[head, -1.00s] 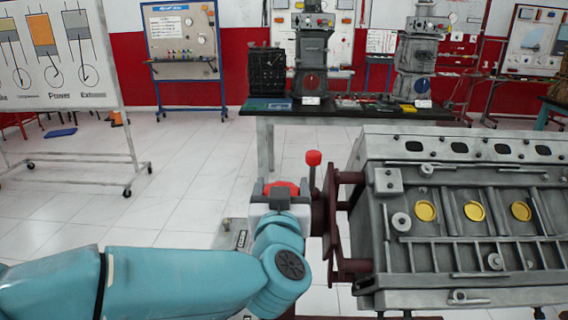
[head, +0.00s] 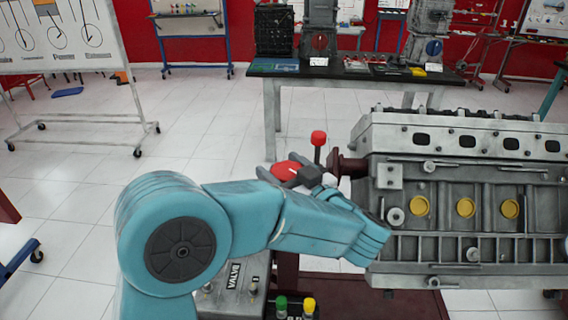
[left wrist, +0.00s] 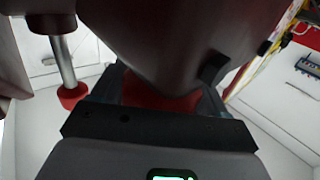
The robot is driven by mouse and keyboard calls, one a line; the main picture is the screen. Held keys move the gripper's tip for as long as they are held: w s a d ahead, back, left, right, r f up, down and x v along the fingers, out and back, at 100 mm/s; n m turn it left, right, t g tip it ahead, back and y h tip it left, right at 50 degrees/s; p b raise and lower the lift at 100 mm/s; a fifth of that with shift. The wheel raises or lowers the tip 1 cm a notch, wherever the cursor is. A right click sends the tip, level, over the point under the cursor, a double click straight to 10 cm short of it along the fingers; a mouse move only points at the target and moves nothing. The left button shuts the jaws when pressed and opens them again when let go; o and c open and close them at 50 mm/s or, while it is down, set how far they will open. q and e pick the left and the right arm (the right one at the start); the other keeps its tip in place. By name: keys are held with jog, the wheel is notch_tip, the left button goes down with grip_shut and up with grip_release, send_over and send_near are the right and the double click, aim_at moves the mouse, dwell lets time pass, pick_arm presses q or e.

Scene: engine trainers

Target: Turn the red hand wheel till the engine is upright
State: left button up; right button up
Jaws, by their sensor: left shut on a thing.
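The engine (head: 450,180) is a grey block with yellow round plugs, at the right of the head view. A dark red mount (head: 349,165) joins its left end. The red hand wheel (head: 285,171) shows in part left of this mount, with an upright red-tipped handle (head: 318,138) beside it. My left gripper (head: 305,176) is shut on a red part of the wheel, its arm crossing in front of the engine's left end. In the left wrist view, red (left wrist: 160,98) shows between the jaws, and the red-tipped handle (left wrist: 72,94) is at left. My right gripper is out of view.
A black-topped table (head: 350,73) with engine models stands behind. A whiteboard (head: 60,40) on wheels is at left. Tiled floor between is clear.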

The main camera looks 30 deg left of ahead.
pick_arm(q)
jog(key=shift+f+g, duration=0.2)
jog(key=shift+g, duration=0.1)
jog(key=o, duration=0.9)
jog(key=shift+o, duration=0.3)
jog(key=shift+a, duration=0.1)
jog(key=shift+r, duration=0.15)
jog(key=p+v, duration=0.5)
jog(key=v, duration=1.1)
jog(key=shift+f, duration=0.25)
